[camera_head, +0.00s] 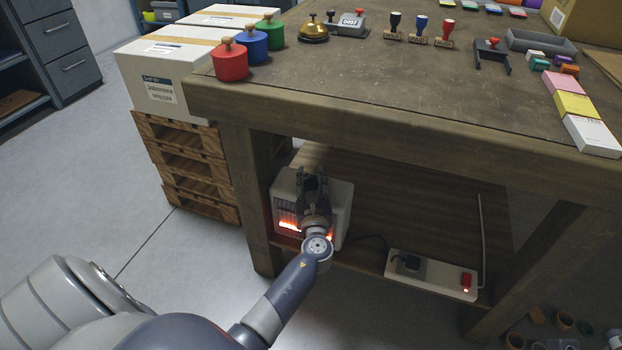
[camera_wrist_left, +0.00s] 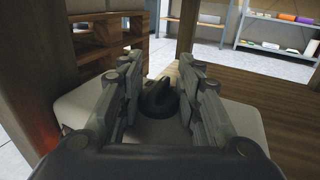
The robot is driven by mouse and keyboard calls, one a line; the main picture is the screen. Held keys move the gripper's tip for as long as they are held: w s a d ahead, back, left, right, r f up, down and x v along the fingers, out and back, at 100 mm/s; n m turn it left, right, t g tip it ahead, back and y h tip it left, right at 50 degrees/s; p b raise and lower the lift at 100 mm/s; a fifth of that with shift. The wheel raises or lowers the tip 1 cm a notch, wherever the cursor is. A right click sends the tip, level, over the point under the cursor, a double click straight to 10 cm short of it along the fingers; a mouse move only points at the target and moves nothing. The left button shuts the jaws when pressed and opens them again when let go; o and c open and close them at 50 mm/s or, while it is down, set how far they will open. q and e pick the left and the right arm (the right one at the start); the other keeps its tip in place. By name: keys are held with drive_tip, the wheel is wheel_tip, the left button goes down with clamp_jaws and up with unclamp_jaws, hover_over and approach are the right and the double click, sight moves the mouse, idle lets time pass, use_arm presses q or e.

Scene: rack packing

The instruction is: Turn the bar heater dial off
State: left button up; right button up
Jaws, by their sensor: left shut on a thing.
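The bar heater (camera_head: 341,199) is a white box with glowing orange bars, standing under the table on the lower shelf. Its top also shows in the left wrist view (camera_wrist_left: 240,124). The heater dial (camera_wrist_left: 160,97) is a dark knob on the top face, between the fingers. My left gripper (camera_head: 314,180) reaches down over the heater from the front and hides the dial in the head view. In the left wrist view its fingers (camera_wrist_left: 158,95) stand on both sides of the dial, closed on it. The dial's markings cannot be read. My right gripper is not in view.
A power strip (camera_head: 433,276) with a plug and a lit red switch lies right of the heater. The wooden table (camera_head: 400,110) overhangs it, with a table leg (camera_head: 246,200) close on the left. Pallets (camera_head: 190,165) with boxes stand beyond that leg.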

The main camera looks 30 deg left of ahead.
use_arm(q)
drive_tip(key=shift+n+g+y, duration=0.5)
drive_tip(key=shift+n+y, duration=0.1)
drive_tip(key=shift+y, duration=0.3)
drive_tip(key=o, duration=1.1)
drive_tip(key=v, duration=1.2)
drive_tip(key=shift+d+r, duration=0.1)
drive_tip(key=shift+r, duration=0.05)
